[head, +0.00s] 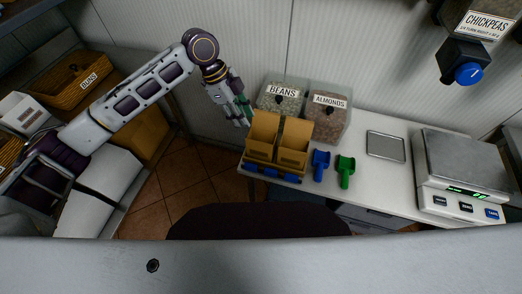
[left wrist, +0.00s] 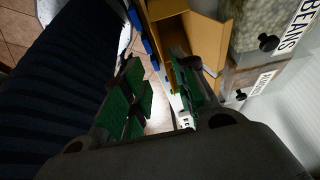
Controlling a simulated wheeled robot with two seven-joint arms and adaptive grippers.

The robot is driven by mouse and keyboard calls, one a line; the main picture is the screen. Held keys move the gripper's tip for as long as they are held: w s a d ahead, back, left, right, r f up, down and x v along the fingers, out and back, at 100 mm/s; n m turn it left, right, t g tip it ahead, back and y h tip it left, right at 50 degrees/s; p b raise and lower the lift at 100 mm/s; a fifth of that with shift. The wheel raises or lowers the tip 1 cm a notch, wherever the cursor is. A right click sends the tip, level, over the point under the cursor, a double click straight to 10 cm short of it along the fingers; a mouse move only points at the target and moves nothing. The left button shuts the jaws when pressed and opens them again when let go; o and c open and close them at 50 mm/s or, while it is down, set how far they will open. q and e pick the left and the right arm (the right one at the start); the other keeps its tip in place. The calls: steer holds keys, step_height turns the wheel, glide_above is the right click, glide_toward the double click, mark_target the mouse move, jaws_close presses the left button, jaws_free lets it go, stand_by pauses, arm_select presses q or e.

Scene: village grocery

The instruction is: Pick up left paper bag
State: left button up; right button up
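Two open brown paper bags stand side by side at the counter's left end. The left paper bag (head: 261,137) also shows in the left wrist view (left wrist: 207,32), its open top beyond my fingers. The right paper bag (head: 294,146) stands beside it. My left gripper (head: 243,114), with green finger pads, is just left of the left bag's upper edge. In the left wrist view my gripper (left wrist: 160,98) has its fingers apart, the right finger overlapping the bag's edge. Whether it touches the bag I cannot tell. My right gripper is not in view.
The beans bin (head: 283,97) and almonds bin (head: 326,122) stand close behind the bags. A blue scoop (head: 320,165) and green scoop (head: 345,170) lie to the right. A metal tray (head: 385,146) and a scale (head: 463,165) are farther right.

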mark_target(259, 142)
arm_select(q)
steer(key=x, duration=0.7)
steer(key=shift+f, duration=0.4)
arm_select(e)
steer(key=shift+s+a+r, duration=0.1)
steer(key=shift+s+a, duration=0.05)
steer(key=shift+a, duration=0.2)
arm_select(q)
steer(key=shift+s+d, duration=0.1)
steer(key=shift+d, duration=0.05)
steer(key=shift+p+x, duration=0.45)
steer(key=shift+x, duration=1.8)
steer(key=shift+s+d+f, duration=0.15)
steer(key=shift+s+f, duration=0.05)
steer(key=shift+f, duration=0.05)
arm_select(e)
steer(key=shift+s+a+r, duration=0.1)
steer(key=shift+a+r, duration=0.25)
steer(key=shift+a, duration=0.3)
arm_select(q)
jaws_close()
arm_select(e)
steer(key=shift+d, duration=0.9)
